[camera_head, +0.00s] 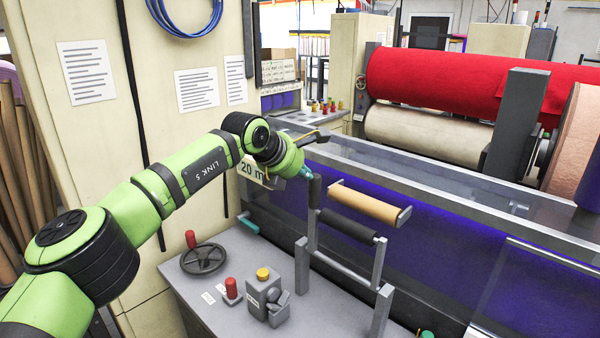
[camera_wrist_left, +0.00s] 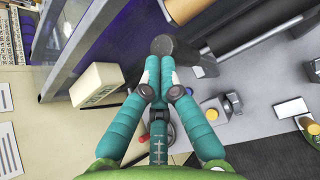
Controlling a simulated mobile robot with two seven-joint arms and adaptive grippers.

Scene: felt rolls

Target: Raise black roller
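The black roller (camera_head: 348,226) lies across a grey frame, below a tan roller (camera_head: 365,203). It also shows as a dark bar at the upper right of the left wrist view (camera_wrist_left: 255,22). An upright black handle (camera_head: 315,191) stands at the left end of the frame. My left gripper (camera_head: 306,171) is right at the handle's top. In the left wrist view its teal fingertips (camera_wrist_left: 160,62) are together, and the dark rounded handle end (camera_wrist_left: 177,47) shows just beyond them. I cannot tell whether they touch it. My right gripper is not in view.
Below are a grey console with a handwheel (camera_head: 203,258), a red knob (camera_head: 231,288) and a yellow button box (camera_head: 263,286). A clear panel with a grey rail (camera_head: 430,192) runs behind the rollers. A cream cabinet (camera_head: 130,130) stands left. A large red felt roll (camera_head: 450,82) is behind.

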